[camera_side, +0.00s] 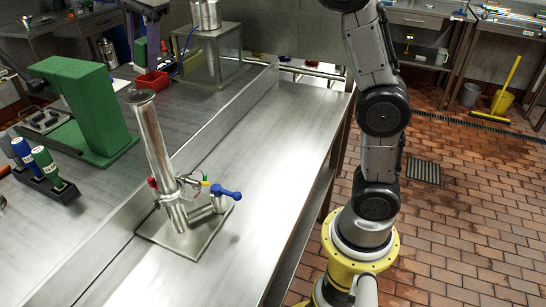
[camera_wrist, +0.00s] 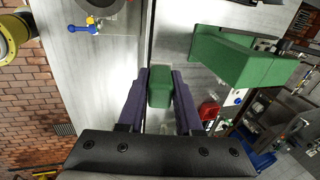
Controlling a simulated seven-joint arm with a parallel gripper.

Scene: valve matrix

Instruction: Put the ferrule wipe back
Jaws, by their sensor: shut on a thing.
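My gripper (camera_wrist: 160,82) has purple fingers and is shut on a green block (camera_wrist: 160,88), which shows between them in the wrist view. I take this block to be the ferrule wipe, but its details are too small to confirm. In the side view my gripper (camera_side: 142,48) is at the top left, above the back of the left bench and behind the large green stand. The block's lower end and anything under it are hard to make out.
The large green stand (camera_side: 88,105) is on the left bench, with a black rack (camera_side: 50,187) of blue and green bottles in front. A red bin (camera_side: 152,82) is near my gripper. A steel pipe (camera_side: 155,150) with a blue-handled valve (camera_side: 226,193) stands on a plate.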

